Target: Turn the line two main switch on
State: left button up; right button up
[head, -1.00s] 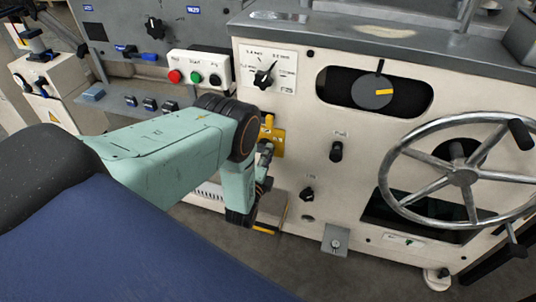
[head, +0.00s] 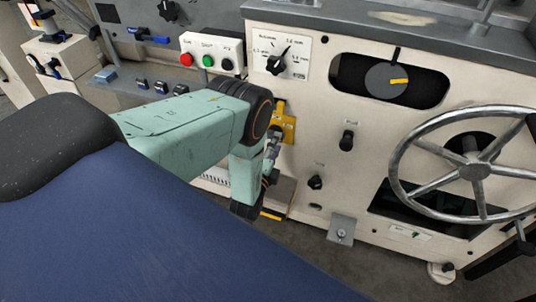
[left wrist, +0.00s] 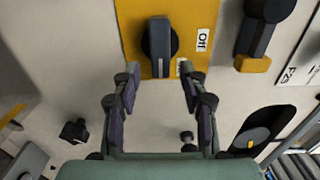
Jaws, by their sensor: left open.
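A yellow plate (left wrist: 205,20) carries a rotary switch (left wrist: 160,45) with a grey bar handle on a black round base. The bar lies upright in the left wrist view, with an "Off" label to its right and another label, partly hidden, below right. The plate also shows in the head view (head: 287,122), partly behind my left arm; no line number is legible on it. My left gripper (left wrist: 160,76) is open and empty, its fingertips just below the handle on either side in the picture. It shows small in the head view (head: 272,150). My right gripper is not in view.
A push-button box (head: 212,55) and a selector dial (head: 275,64) sit above the plate. Black knobs (head: 347,140) and a large handwheel (head: 474,172) stand to the right. A second black handle (left wrist: 257,35) is near the switch in the left wrist view.

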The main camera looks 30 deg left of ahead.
pick_arm(q)
jog(key=v, duration=0.9)
jog(key=shift+s, duration=0.4)
